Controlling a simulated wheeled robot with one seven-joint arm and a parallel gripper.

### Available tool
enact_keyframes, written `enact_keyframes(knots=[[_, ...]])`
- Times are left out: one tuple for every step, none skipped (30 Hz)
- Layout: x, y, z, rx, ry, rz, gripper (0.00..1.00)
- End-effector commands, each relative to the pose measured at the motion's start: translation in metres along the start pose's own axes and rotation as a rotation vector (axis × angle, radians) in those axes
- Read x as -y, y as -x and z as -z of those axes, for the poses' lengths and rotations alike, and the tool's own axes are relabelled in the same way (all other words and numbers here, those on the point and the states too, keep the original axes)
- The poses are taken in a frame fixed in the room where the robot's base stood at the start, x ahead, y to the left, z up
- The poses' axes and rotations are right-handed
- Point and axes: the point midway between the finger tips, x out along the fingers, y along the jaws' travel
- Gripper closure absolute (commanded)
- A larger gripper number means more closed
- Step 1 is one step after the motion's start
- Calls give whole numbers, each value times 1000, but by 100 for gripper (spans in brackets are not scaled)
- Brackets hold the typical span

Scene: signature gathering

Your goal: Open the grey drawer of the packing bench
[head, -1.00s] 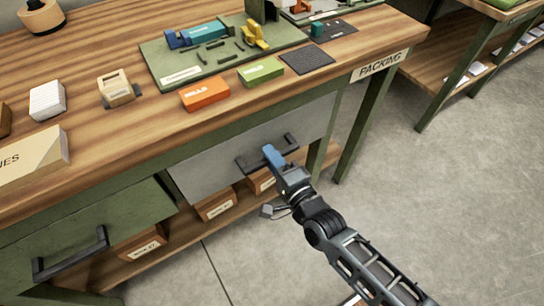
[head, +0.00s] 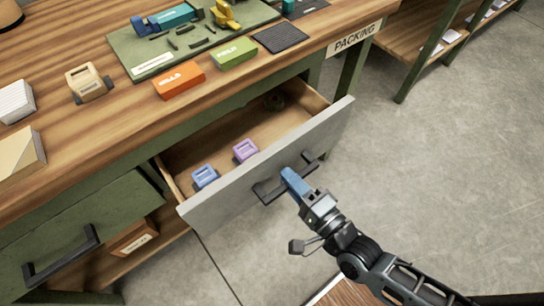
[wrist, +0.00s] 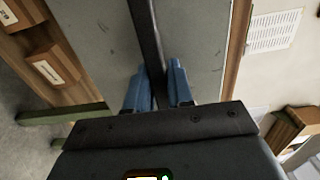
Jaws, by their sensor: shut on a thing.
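The grey drawer (head: 225,202) of the packing bench (head: 120,110) is pulled well out, and its wooden inside shows in the head view. My gripper (head: 290,182) is at the drawer's dark bar handle (head: 268,193), with its blue fingers shut on the bar. In the wrist view the handle (wrist: 146,40) runs between the two blue fingers (wrist: 157,88), in front of the grey drawer face (wrist: 100,40).
A green drawer (head: 80,225) with a dark handle is at the left, closed. The bench top holds an orange box (head: 179,80), a green box (head: 234,53) and a tape dispenser (head: 87,82). The floor at right is clear.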

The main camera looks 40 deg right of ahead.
Motion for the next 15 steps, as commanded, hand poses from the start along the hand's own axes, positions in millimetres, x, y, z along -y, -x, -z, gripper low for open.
enact_keyframes(knots=[[-2, 15, 0, 2, 1, -7, 100], [-2, 22, 0, 1, 1, -6, 100], [-2, 32, 0, 2, 1, -7, 100], [-2, 38, 0, 1, 1, -5, 100], [-2, 44, 0, 1, 1, -6, 100], [-2, 52, 0, 1, 1, -6, 100], [-2, 57, 0, 1, 1, -5, 100], [-2, 62, 0, 1, 1, -5, 100], [-2, 68, 0, 1, 1, -5, 100], [-2, 73, 0, 1, 1, -4, 100], [-2, 76, 0, 0, 1, -4, 100], [-2, 81, 0, 1, 1, -4, 100], [-2, 84, 0, 1, 1, -4, 100], [-1, 87, 0, 0, 1, -3, 100], [-1, 90, 0, 0, 1, -3, 100]])
